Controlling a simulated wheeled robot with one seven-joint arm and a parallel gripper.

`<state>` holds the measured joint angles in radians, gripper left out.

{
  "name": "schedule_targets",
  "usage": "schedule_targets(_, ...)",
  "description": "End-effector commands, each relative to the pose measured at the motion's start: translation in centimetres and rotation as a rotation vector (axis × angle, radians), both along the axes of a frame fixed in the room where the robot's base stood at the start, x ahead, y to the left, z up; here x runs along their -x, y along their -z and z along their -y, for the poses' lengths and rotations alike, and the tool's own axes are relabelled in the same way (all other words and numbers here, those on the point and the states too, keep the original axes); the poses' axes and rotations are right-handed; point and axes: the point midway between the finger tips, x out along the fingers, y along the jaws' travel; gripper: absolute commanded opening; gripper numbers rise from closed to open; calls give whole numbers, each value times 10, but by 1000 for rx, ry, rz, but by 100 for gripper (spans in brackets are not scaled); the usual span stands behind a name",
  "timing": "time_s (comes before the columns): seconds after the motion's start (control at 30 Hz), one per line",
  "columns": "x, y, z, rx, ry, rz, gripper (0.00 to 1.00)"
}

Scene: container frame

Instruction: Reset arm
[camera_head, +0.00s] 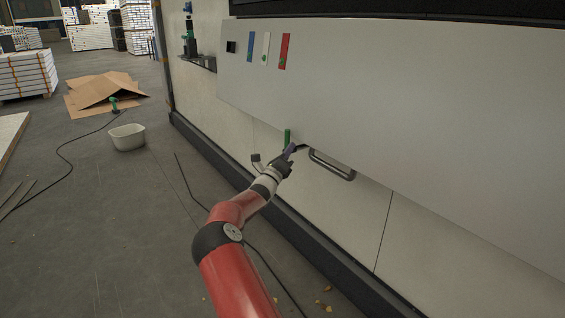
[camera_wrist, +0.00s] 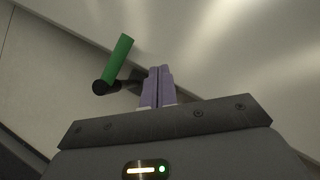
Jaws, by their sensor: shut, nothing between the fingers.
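My red and white arm reaches from the bottom middle of the head view toward the wall unit. My gripper (camera_head: 290,150) is at the lower edge of a large pale panel, left of a dark bar handle (camera_head: 331,166). In the wrist view my gripper (camera_wrist: 160,74) shows its two purple fingers side by side and shut, with nothing between them. A green cylindrical piece (camera_head: 287,136) stands close beside the gripper. In the wrist view the green piece (camera_wrist: 118,60) sits left of the fingers, on a dark rod end (camera_wrist: 100,87).
The pale panel (camera_head: 400,110) sticks out above the arm. A small shelf (camera_head: 198,62) with tools is on the wall at upper left. A white tub (camera_head: 127,137), cardboard sheets (camera_head: 104,88) and a cable (camera_head: 62,150) lie on the floor. Open floor lies left of the arm.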

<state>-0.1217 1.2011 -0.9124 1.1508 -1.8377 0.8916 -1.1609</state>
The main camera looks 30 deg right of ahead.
Motion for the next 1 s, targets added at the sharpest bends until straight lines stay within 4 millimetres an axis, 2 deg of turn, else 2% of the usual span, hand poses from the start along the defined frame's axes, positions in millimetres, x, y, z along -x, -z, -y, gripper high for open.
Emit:
schedule_targets(0.3, 32, 1, -41, 0, 0, -1, 0)
schedule_targets(0.57, 48, 1, -60, 2, 0, 0, 0)
schedule_targets(0.77, 51, 0, -60, -8, 4, 8, 0)
schedule_targets(0.83, 60, -3, -53, -46, 19, 45, 0)
schedule_targets(0.93, 90, -9, -36, -177, 63, 167, 0)
schedule_targets(1.0, 121, -10, -23, -316, 110, 302, 0)
